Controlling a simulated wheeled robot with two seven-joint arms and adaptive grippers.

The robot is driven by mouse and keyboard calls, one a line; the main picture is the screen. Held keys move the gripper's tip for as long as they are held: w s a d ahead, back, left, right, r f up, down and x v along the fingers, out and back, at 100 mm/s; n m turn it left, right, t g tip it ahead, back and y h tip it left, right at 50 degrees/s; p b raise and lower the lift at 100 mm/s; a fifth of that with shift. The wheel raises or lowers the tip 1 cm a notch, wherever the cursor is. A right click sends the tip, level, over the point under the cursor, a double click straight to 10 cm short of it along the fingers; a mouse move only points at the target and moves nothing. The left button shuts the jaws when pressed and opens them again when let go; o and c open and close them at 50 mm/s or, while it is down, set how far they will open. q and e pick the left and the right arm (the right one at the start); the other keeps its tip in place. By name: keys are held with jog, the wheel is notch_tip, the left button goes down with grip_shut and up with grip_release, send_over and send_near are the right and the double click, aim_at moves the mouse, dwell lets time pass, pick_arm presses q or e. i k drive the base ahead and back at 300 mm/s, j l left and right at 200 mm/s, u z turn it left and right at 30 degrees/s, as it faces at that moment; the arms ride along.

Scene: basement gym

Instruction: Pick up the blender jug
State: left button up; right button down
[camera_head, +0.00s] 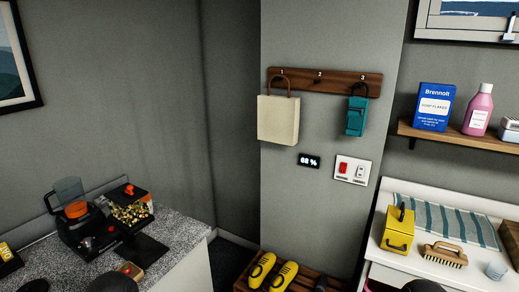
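The blender jug (69,189) is a clear, smoky cup with an orange lower part. It stands on a dark appliance base (92,233) on the speckled counter at the left, and looks upright with a slight lean. Its lower end is partly hidden by the base. I see no fingertips of either gripper in the head view. Dark rounded shapes at the bottom edge, left and right, may be parts of my arms, but I cannot tell.
A food-filled tray (131,211) with an orange knob sits right beside the jug. A small wooden box (131,270) lies nearer on the counter (184,239). Yellow shoes (273,273) stand on a low slatted rack. A white table (438,276) at right holds a yellow box and brush.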

aim_at(69, 190)
jog(key=u, duration=1.5)
